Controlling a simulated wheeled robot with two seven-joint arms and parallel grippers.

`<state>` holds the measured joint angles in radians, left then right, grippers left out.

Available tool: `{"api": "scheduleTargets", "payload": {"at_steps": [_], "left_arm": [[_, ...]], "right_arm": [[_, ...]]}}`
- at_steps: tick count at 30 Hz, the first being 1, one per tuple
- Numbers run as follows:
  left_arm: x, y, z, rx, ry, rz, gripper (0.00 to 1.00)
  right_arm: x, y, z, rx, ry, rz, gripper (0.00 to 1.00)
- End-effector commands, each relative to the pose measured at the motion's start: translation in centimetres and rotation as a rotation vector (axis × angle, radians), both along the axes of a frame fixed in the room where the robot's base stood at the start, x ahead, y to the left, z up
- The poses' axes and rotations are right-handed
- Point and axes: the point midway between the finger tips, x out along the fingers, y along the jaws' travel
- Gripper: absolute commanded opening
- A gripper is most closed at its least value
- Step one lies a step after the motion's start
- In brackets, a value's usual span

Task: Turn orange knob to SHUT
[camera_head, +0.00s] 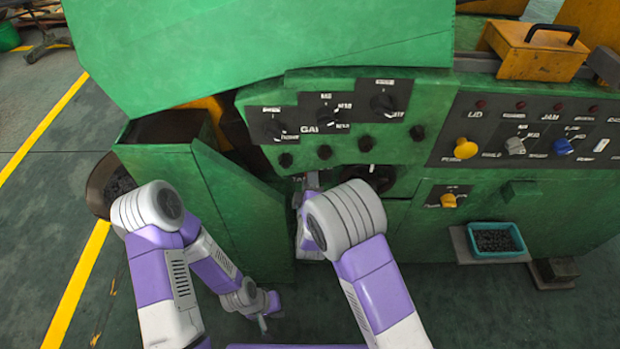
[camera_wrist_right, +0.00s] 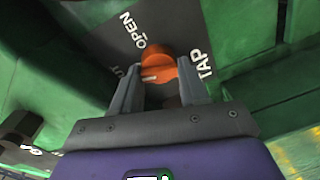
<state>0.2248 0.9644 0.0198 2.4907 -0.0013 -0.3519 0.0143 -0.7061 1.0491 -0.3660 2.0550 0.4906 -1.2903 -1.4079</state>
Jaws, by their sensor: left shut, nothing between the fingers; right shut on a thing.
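The orange knob (camera_wrist_right: 160,62) sits on a dark panel (camera_wrist_right: 112,38) in the right wrist view. OPEN is printed above and left of it, TAP stands to its right, and a label ending in UT is partly hidden behind the left finger. A short white mark on the knob's near side points to the lower left. My right gripper (camera_wrist_right: 161,80) is shut on the knob, a finger on each side. In the head view my right forearm hides the knob. My left gripper (camera_head: 264,318) is shut and empty, low near the floor.
The green machine (camera_head: 430,115) carries black dials, a yellow knob (camera_head: 465,148) and a blue knob (camera_head: 562,147). A teal tray (camera_head: 497,253) of dark pieces is at right. A green door panel (camera_head: 235,205) stands between my arms.

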Motion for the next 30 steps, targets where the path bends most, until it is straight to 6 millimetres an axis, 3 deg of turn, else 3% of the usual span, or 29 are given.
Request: {"api": "scheduleTargets", "payload": {"at_steps": [12, 30], "left_arm": [[0.00, 0.00, 0.96, 0.000, 0.000, 0.000, 0.00], [-0.01, 0.00, 1.06, 0.000, 0.000, 0.000, 0.00]], "right_arm": [[0.14, -0.10, 0.29, -0.213, -0.008, -0.005, 0.13], [0.16, -0.12, 0.26, -0.249, -0.009, -0.006, 0.13]]}}
